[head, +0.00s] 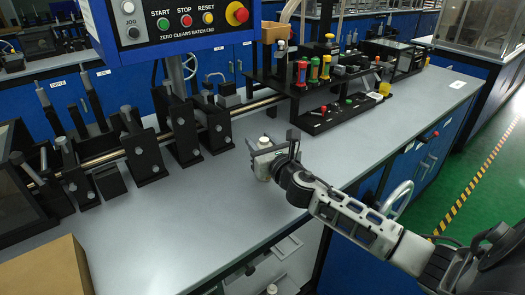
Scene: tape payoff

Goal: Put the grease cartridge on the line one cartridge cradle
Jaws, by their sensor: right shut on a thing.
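My right gripper (268,155) is over the grey bench top near its front edge, in the middle of the view. It is shut on a pale, capped cylinder (264,141), which looks like the grease cartridge and stands about upright. The jaws hide much of it, and I cannot tell whether its base touches the bench. I cannot make out which fixture is the line one cartridge cradle. My left gripper is not in view.
A black rack (313,104) with red, green and yellow parts stands behind and right of the gripper. Black brackets (146,156) on rails line the bench's left. A control box (170,20) hangs above. A cardboard box (45,270) is at lower left.

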